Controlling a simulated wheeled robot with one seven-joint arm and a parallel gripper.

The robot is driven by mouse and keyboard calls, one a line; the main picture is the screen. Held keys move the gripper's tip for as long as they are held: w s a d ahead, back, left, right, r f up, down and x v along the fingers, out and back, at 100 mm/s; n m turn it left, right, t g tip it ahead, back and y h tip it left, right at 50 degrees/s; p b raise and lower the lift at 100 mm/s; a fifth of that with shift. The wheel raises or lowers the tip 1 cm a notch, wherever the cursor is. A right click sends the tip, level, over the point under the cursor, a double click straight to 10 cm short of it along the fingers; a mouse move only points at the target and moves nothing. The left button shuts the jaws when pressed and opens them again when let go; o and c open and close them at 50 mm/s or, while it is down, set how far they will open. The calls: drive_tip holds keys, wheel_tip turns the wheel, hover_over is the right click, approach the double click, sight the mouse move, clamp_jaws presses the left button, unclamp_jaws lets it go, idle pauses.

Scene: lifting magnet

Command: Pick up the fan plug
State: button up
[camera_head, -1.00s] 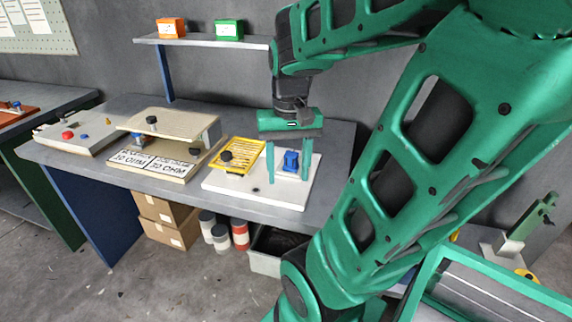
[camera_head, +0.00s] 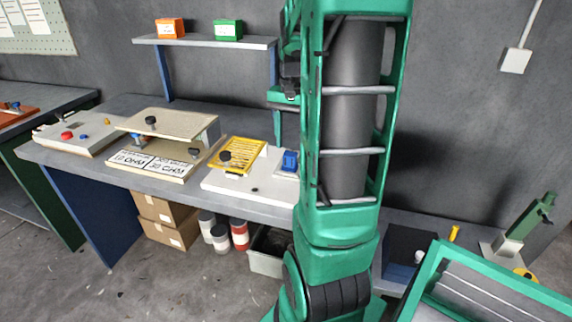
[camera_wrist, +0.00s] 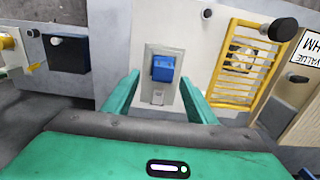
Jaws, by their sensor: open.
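The blue block (camera_head: 290,161), which looks like the fan plug, sits on the white board (camera_head: 236,189), right of the yellow fan guard (camera_head: 237,152). My arm partly covers that board. In the wrist view the blue plug (camera_wrist: 163,68) sits on a grey plate (camera_wrist: 158,97) on the white board. My gripper (camera_wrist: 159,76) is open and empty. Its two green fingers appear on either side of the plug in the picture, with the plug apart from them and farther off. In the head view my arm hides most of the gripper.
The yellow guard (camera_wrist: 252,62) with a black knob (camera_wrist: 282,29) stands beside the plug. A beige raised panel (camera_head: 165,125) stands farther left on the bench. A shelf (camera_head: 205,42) with orange and green boxes is behind. A dark box (camera_head: 408,252) is at the right.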

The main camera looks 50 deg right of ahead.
sight(290, 153)
drive_tip(key=shift+w+a+f, duration=0.1)
drive_tip(key=shift+f, duration=1.25)
drive_tip(key=shift+w+f, duration=0.1)
drive_tip(key=shift+f, duration=1.25)
drive_tip(key=c, duration=1.3)
